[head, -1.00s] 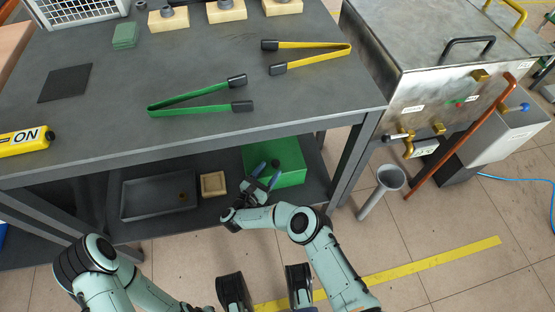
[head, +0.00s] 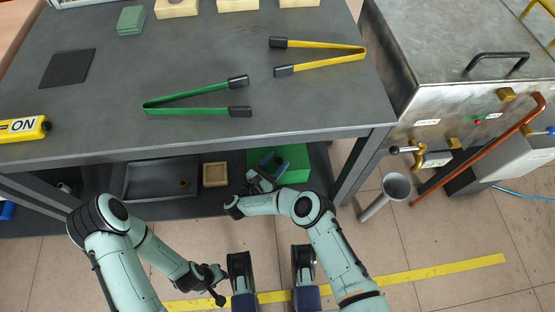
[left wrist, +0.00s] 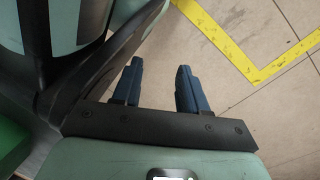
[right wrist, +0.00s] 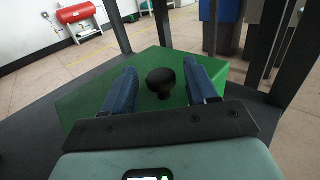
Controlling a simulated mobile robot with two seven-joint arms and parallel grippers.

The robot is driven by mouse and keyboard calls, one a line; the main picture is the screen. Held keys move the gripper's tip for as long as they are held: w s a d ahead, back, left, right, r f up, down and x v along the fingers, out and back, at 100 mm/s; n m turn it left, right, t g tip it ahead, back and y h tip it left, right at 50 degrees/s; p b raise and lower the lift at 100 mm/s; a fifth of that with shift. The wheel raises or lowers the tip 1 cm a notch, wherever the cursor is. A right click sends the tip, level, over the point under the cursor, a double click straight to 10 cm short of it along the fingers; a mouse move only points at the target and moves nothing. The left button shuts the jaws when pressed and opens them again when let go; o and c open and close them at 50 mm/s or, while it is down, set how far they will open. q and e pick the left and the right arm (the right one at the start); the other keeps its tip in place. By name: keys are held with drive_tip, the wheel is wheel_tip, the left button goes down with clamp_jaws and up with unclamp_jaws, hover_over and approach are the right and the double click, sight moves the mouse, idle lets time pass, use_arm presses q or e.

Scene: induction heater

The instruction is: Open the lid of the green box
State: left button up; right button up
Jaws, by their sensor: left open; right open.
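The green box (head: 296,163) stands on the lower shelf under the table, at its right end, partly hidden by the tabletop and my right gripper. Its green top (right wrist: 85,100) fills the middle of the right wrist view, with a round black knob (right wrist: 160,80) on it. My right gripper (right wrist: 159,72) is open, with its blue fingers on either side of the knob; I cannot tell if they touch it. It shows over the box in the head view (head: 274,165). My left gripper (left wrist: 158,66) is open and empty, above the floor near my base, away from the box.
The tabletop (head: 200,70) overhangs the shelf. A dark tray (head: 133,178) and a small wooden block (head: 215,174) lie left of the box. A table leg (head: 355,170) and a grey tube (head: 385,195) stand to its right. Green tongs (head: 190,111) and yellow tongs (head: 325,57) lie on top.

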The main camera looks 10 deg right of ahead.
clamp_jaws()
drive_tip(key=w+r+n+g+p, duration=0.1)
drive_tip(key=r, duration=0.1)
drive_tip(key=w+r+n+g+y+p, duration=0.1)
drive_tip(key=r+p, duration=0.1)
drive_tip(key=w+r+y+p, duration=0.1)
drive_tip(key=r, duration=0.1)
drive_tip(key=shift+w+n+g, duration=0.1)
drive_tip(key=shift+n+g, duration=0.3)
use_arm(q)
drive_tip(key=w+d+r+t, duration=0.1)
drive_tip(key=w+r+t, duration=0.2)
drive_tip(key=w+r, duration=0.3)
drive_tip(key=shift+w+r, duration=0.3)
drive_tip(key=shift+w, duration=0.7)
use_arm(e)
drive_tip(key=shift+w+r+n+g+y, duration=0.3)
drive_tip(key=shift+w+r+n+g, duration=0.45)
drive_tip(key=shift+w+r, duration=0.5)
drive_tip(key=shift+f, duration=0.1)
